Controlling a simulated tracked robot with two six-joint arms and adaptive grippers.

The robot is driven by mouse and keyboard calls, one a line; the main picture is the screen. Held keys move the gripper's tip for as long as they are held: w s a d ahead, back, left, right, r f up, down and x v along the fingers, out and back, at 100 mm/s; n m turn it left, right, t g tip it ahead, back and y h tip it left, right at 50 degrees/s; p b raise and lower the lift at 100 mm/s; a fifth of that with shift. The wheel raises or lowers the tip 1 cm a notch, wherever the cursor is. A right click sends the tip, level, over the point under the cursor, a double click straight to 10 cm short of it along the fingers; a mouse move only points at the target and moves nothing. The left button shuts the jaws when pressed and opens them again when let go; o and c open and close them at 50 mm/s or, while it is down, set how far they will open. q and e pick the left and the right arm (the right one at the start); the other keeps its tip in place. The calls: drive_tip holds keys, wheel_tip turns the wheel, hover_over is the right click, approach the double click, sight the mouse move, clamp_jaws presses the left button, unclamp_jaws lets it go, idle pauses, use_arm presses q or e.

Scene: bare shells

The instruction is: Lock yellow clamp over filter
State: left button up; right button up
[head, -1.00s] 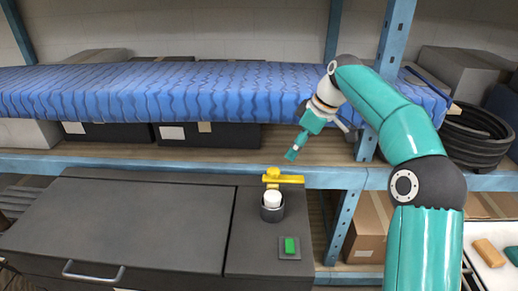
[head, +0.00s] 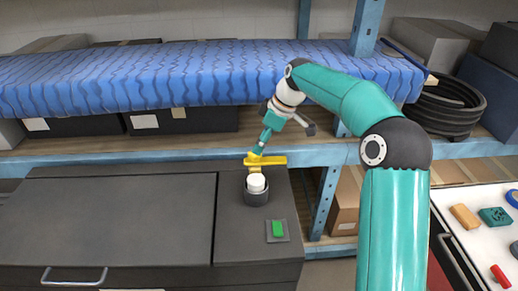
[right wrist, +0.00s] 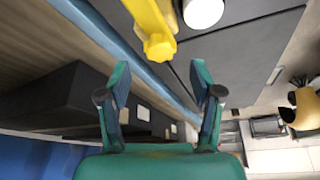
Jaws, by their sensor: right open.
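The yellow clamp (head: 270,161) is a bar on a pivot post behind the filter, pointing right in the head view. The white filter (head: 256,183) stands upright in a dark round holder (head: 257,198) on the grey cabinet; the bar does not lie across its top. The white filter (right wrist: 203,12) shows at the top edge. My left gripper is not in view.
A green button (head: 278,229) sits on the cabinet (head: 120,215) in front of the holder. A blue shelf rail (head: 130,160) runs behind it, with a blue padded roll (head: 180,75) above. A white tray (head: 470,225) with small coloured pieces is at the right.

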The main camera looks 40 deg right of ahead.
drive_tip(key=shift+x, duration=2.15)
drive_tip(key=shift+c, duration=0.2)
clamp_jaws()
drive_tip(key=shift+s+d, duration=0.1)
drive_tip(key=shift+f, duration=0.1)
